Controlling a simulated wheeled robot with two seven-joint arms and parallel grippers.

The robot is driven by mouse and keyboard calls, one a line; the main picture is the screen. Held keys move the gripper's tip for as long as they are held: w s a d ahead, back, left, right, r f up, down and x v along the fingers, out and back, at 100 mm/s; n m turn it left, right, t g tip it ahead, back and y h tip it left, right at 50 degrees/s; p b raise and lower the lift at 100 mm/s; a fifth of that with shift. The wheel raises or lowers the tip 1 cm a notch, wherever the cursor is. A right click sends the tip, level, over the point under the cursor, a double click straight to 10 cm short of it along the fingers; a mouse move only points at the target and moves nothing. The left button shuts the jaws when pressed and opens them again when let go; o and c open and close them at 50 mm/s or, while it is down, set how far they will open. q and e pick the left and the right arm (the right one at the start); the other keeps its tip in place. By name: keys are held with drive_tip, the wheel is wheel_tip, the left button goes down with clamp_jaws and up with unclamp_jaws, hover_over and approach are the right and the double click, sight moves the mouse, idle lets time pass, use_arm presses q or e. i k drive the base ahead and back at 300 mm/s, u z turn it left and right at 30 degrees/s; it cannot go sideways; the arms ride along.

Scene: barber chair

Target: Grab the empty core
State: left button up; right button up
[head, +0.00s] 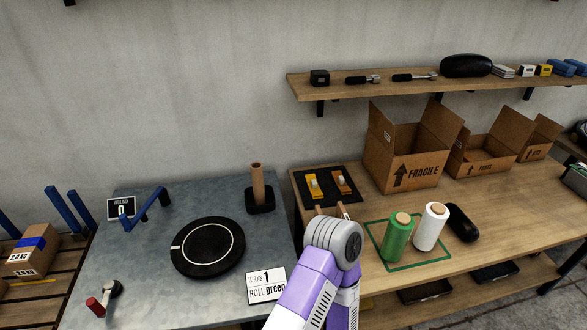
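The empty core, a plain brown cardboard tube (257,182), stands upright on a black square base (260,203) at the back right of the grey table. One purple and grey arm of mine, which I take to be the right one, rises from the bottom, right of centre. Its rounded grey joint is in front of the gap between the two tables, to the right of and nearer than the core. Small tan tips show just beyond that joint; the rest of that gripper is hidden, so its opening cannot be seen. My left gripper is not in view.
The grey table (208,286) holds a black turntable (208,247), blue bar (152,203), red-handled tool (100,300) and a "TURNS 1 ROLL green" sign (266,287). The wooden bench holds a green roll (397,240), white roll (430,229), and open cardboard boxes (405,172).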

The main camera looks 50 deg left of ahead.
sight(256, 169)
drive_tip(key=i, duration=0.4)
drive_tip(key=u, duration=2.95)
